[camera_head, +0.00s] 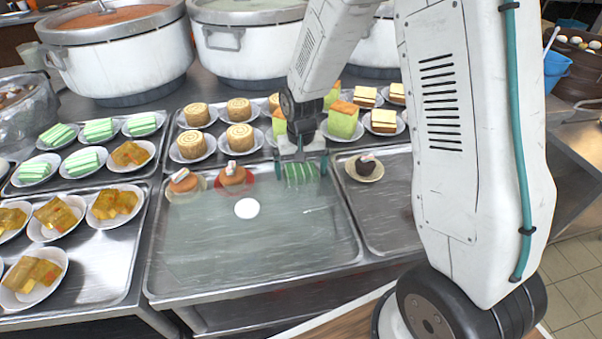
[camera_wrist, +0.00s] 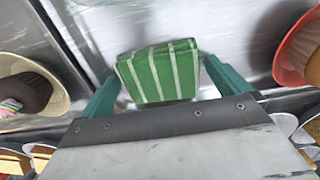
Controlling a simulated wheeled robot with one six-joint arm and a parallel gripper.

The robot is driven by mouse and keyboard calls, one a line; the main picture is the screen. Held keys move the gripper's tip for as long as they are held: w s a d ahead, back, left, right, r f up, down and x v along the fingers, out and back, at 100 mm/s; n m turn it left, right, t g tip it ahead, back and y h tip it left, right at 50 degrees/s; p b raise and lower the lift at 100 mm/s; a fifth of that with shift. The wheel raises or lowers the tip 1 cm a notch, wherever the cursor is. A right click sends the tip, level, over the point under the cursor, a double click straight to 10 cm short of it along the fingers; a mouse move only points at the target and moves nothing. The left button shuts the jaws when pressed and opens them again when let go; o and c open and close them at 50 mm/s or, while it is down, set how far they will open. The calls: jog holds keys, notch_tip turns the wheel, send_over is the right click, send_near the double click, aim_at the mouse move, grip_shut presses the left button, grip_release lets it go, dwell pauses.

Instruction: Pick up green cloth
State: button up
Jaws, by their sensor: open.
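The green cloth (camera_wrist: 160,72) has white stripes and lies on the metal tray. In the wrist view it sits between the two teal fingers of my gripper (camera_wrist: 163,85), with a gap visible beside it. In the head view the cloth (camera_head: 300,174) is at the far right of the middle tray, and my gripper (camera_head: 302,168) is right above and around it, open. The gripper partly hides the cloth in the head view. I cannot tell whether a finger touches it.
A dark cupcake (camera_head: 365,166) on a plate stands to the right. Two brown cakes, one on a red plate (camera_head: 235,177), stand to the left. A white disc (camera_head: 247,208) lies on the middle tray (camera_head: 180,270), whose front is otherwise clear. Plated cakes and large pots (camera_head: 120,60) stand behind.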

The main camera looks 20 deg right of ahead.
aim_at(301, 169)
jog(key=shift+c, duration=0.3)
jog(key=c, duration=0.8)
jog(key=shift+r, duration=0.1)
notch_tip(301, 169, up, 10)
jog(key=shift+o, duration=0.8)
